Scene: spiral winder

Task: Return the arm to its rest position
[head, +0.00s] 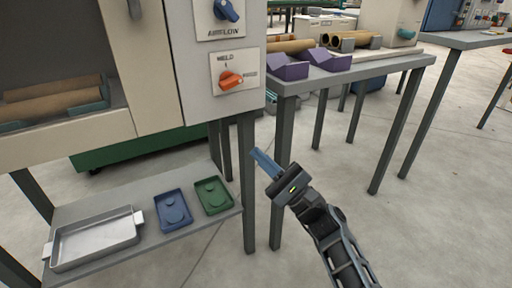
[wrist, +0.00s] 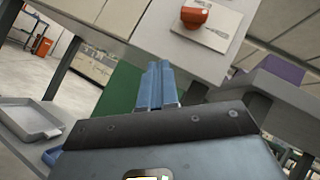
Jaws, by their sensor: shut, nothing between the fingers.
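The fingers also show in the wrist view (wrist: 157,86), pointing toward the underside of the machine. My arm comes in from the lower right of the head view and is free of contact with anything that I can see.
The orange knob (head: 230,80) and blue knob (head: 227,10) are on the machine's front panel. A lower shelf holds a metal tray (head: 60,262), a blue tray (head: 173,226) and a green tray (head: 227,208). A table (head: 385,66) with purple holders (head: 290,70) stands right. Open floor lies right.

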